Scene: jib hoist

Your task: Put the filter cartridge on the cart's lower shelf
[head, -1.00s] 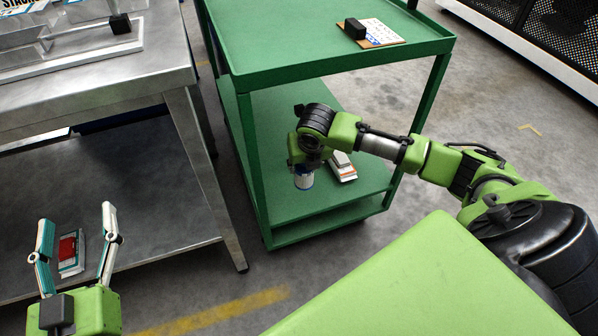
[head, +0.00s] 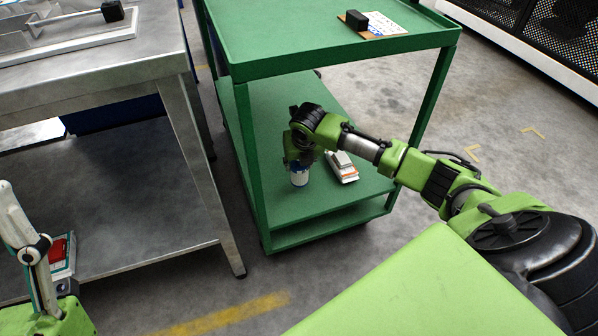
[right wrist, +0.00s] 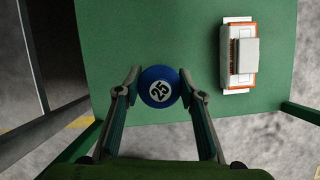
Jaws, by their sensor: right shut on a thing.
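The filter cartridge (head: 299,175), white with a blue end, is at the green cart's lower shelf (head: 290,208). My right gripper also shows in the head view (head: 299,158), under the cart's top shelf. My left gripper (head: 24,240) is partly cut off at the lower left, and its opening is unclear.
A white and orange box (head: 341,167) lies on the lower shelf just right of the cartridge; it also shows in the right wrist view (right wrist: 240,80). A clipboard and black block (head: 356,20) are on the cart's top. A steel bench (head: 90,75) stands left. Green posts bound the shelf.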

